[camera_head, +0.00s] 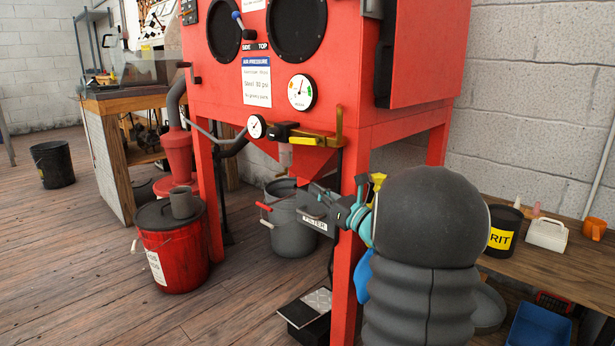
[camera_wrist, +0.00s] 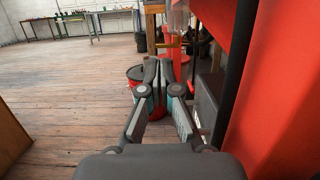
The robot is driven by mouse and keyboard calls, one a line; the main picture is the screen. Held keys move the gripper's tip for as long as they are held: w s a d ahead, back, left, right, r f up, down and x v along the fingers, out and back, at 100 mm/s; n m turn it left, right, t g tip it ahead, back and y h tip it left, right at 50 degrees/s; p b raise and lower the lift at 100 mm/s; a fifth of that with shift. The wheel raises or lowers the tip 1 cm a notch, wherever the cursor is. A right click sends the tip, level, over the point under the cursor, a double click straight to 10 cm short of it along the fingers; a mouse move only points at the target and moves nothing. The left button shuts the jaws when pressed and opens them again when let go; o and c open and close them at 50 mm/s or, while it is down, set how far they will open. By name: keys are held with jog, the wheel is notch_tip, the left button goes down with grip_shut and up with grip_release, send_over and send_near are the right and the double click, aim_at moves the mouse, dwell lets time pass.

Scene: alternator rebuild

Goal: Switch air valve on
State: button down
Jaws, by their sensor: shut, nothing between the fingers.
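The air valve (camera_head: 318,139) is a brass-yellow fitting on the air line at the front of the red blasting cabinet.
The red cabinet (camera_head: 230,95) stands close behind my gripper, with a leg (camera_head: 344,285) beside my arm. A pressure gauge (camera_head: 257,127) sits left of the valve. A grey bucket (camera_head: 292,240) and a red bucket (camera_head: 178,262) stand on the floor. Open floor lies at left.

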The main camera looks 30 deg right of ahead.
aim_at(304, 141)
jog(key=s+d+r+g+p, duration=0.1)
jog(key=s+r+p, duration=0.3)
jog(key=p, duration=0.2)
jog(key=w+a+r, duration=0.2)
jog(key=w+r, duration=0.3)
jog(key=w, duration=0.4)
jog(key=shift+w+a, duration=0.25)
jog(key=shift+a, duration=0.05)
